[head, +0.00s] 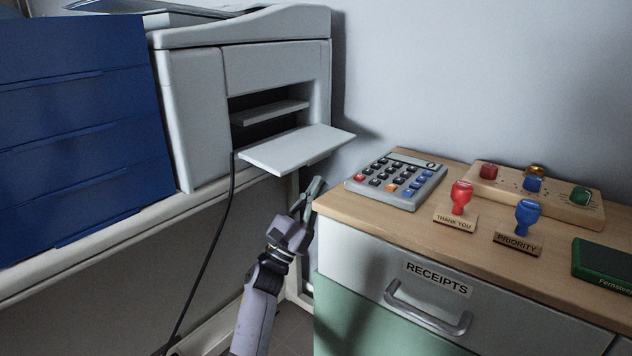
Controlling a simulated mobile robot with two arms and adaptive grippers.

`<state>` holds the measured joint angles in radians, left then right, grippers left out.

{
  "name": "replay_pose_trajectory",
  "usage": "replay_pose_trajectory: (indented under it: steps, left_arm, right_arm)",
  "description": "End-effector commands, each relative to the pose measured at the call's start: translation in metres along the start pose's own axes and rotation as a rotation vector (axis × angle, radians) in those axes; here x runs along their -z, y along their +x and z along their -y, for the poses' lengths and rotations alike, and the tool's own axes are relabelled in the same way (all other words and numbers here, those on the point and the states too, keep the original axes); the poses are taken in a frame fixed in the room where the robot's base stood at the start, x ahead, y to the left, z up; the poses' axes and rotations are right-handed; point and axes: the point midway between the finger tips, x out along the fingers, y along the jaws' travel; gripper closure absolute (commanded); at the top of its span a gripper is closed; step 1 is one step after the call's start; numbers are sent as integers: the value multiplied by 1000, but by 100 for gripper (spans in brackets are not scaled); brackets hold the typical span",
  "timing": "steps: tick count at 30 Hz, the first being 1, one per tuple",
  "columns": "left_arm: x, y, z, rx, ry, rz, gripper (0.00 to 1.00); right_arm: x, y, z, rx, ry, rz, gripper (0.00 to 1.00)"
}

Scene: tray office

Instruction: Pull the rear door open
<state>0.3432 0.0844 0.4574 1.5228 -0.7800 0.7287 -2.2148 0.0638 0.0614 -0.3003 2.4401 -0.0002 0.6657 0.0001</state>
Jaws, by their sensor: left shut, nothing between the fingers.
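A grey printer (195,110) stands on the table at the back left. Its facing side has a dark opening with a small shelf (270,111) inside. Below the opening a flat grey panel (298,148) sticks out roughly level; I cannot tell whether this is the rear door folded down or a tray. My left gripper (314,188) is shut and empty, pointing up just below and right of the panel, near the left corner of the cabinet. It appears apart from the panel. My right gripper is not in view.
A wooden-topped cabinet (334,205) with a drawer labelled RECEIPTS (440,279) stands close on the right. It bears a calculator (397,181), a red stamp (460,198), a blue stamp (526,216) and a stamp rack (505,190). Blue drawers (80,130) stand left. A black cable (216,240) hangs down.

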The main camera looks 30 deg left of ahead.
Motion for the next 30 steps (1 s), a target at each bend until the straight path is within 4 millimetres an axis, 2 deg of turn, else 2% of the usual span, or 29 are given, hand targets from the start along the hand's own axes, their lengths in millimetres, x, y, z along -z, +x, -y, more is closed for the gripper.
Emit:
replay_pose_trajectory:
  steps: [3,7,20,25,30]
  left_arm:
    - [-13,11,0,1,4,1,100]
    - [-19,18,0,1,1,0,100]
    - [-22,20,1,-6,-6,-1,100]
    - [-31,29,8,-83,-84,1,100]
    - [-36,34,11,-147,-146,-1,100]
  right_arm:
    - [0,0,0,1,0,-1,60]
    - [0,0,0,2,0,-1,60]
    - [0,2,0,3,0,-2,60]
    - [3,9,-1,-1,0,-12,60]
    - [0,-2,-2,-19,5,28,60]
